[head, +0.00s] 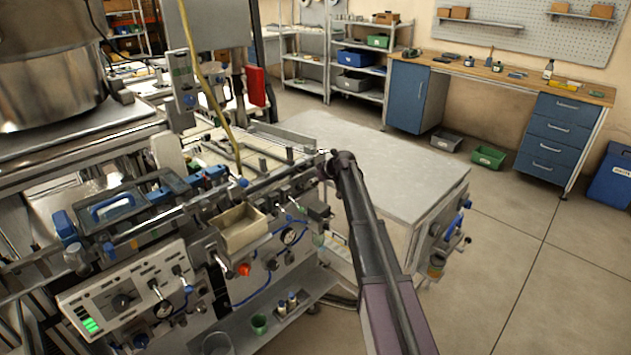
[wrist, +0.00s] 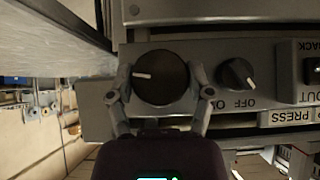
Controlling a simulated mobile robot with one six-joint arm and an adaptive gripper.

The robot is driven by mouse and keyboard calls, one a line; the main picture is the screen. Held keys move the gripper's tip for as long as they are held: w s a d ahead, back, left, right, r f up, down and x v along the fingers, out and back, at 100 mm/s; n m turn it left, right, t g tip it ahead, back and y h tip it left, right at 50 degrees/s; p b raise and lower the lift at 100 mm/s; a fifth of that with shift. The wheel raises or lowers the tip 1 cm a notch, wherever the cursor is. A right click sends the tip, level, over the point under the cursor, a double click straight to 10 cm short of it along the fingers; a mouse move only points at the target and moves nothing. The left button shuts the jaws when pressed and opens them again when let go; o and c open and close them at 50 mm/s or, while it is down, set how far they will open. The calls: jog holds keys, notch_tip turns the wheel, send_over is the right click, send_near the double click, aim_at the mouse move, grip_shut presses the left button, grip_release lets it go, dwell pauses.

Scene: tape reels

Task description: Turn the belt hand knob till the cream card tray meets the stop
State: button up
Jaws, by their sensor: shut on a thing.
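A round black knob (wrist: 158,72) with a white pointer line sits on a grey panel in the wrist view. The pointer points left. My gripper (wrist: 161,84) is shut on the knob, with one finger on each side of its rim. In the head view my gripper (head: 325,167) is at the far right end of the belt machine, and the knob cannot be made out there. A cream open-topped tray (head: 241,229) sits at the machine's front side, well left of my gripper; it looks like the card tray. I cannot pick out the stop.
Right of the knob are a smaller black OFF switch (wrist: 237,74) and a PRESS label (wrist: 289,117). A pale grey table (head: 375,150) stands behind my arm. A control box (head: 130,300) with a green light is at lower left.

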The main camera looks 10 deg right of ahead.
jog(key=m+g+y, duration=0.1)
jog(key=y+b, duration=0.1)
jog(key=shift+w+d+f+m+g+y, duration=0.1)
jog(key=shift+w+f+m+g+y, duration=0.1)
jog(key=shift+m+g+y, duration=0.2)
jog(key=m+g+y+b, duration=0.1)
jog(key=m+y+b, duration=0.1)
jog(key=y+b, duration=0.1)
jog(key=shift+f+g+y+b, duration=0.1)
jog(key=shift+g+y+b, duration=0.25)
jog(key=shift+b, duration=0.2)
jog(key=m+g+y+b, duration=0.1)
jog(key=m+y+b, duration=0.2)
jog(key=y+b, duration=0.1)
jog(key=shift+f+b, duration=0.1)
jog(key=shift+b, duration=0.65)
jog(key=shift+m+y+b, duration=0.65)
jog(key=shift+m+b, duration=0.15)
jog(key=shift+b, duration=0.2)
jog(key=shift+r+m+y+b, duration=0.25)
jog(key=shift+m+y+b, duration=0.05)
jog(key=shift+b, duration=0.1)
jog(key=o, duration=1.1)
jog(key=shift+s, duration=0.1)
